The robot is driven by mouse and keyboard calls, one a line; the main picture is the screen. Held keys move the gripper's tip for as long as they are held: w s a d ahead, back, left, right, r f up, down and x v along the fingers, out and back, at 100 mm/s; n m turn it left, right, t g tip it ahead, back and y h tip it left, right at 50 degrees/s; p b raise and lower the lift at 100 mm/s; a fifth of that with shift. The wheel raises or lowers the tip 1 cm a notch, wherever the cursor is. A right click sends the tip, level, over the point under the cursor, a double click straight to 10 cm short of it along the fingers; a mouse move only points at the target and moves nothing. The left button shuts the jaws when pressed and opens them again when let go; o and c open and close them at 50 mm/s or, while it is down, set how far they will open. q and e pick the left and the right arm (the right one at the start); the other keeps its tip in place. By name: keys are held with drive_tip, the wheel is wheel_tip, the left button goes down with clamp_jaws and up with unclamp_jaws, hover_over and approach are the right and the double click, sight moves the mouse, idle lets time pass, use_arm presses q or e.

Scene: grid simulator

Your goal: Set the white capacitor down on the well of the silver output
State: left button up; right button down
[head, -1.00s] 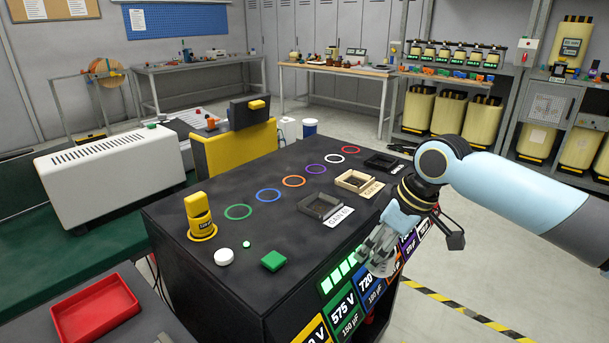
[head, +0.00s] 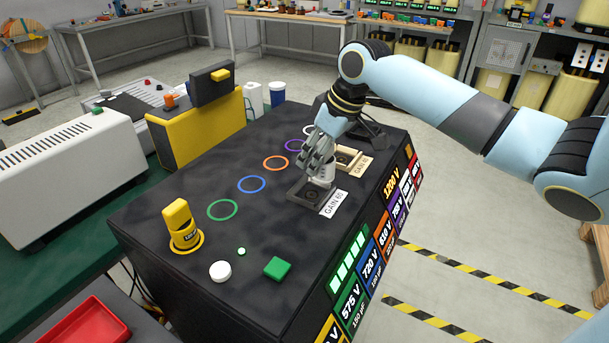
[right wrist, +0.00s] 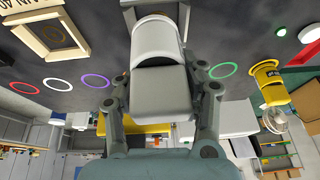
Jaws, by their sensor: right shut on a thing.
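My right gripper (head: 322,162) is shut on the white capacitor (head: 319,182), just above the far side of the silver output's well (head: 300,196). This well is a dark grey square frame with a "GAIN 60" label. In the right wrist view the white capacitor (right wrist: 157,42) sits between the fingers of my right gripper (right wrist: 163,82). There it overlaps the edge of the silver well (right wrist: 183,12). Whether the capacitor touches the well is unclear, as the fingers hide part of it. My left gripper is not in view.
A cream well (head: 360,168) lies just beyond the silver one. Coloured rings, including a blue ring (head: 251,184), line the dark bench top (head: 240,236). A yellow capacitor (head: 181,225) stands at the left, near a white button (head: 220,271) and a green block (head: 277,267).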

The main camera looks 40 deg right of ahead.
drive_tip(key=shift+w+a+f, duration=0.2)
drive_tip(key=shift+w+f, duration=0.15)
drive_tip(key=shift+w, duration=0.25)
drive_tip(key=shift+w+a+f, duration=0.2)
drive_tip(key=shift+w+f, duration=0.1)
drive_tip(key=shift+w, duration=0.25)
drive_tip(key=shift+w+a+f, duration=0.1)
drive_tip(key=shift+f, duration=0.15)
wheel_tip(320, 180, down, 3)
drive_tip(key=shift+f, duration=0.2)
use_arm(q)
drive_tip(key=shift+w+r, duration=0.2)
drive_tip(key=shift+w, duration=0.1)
use_arm(e)
drive_tip(key=shift+f, duration=0.2)
drive_tip(key=c, duration=0.7)
unclamp_jaws()
drive_tip(key=v, duration=1.2)
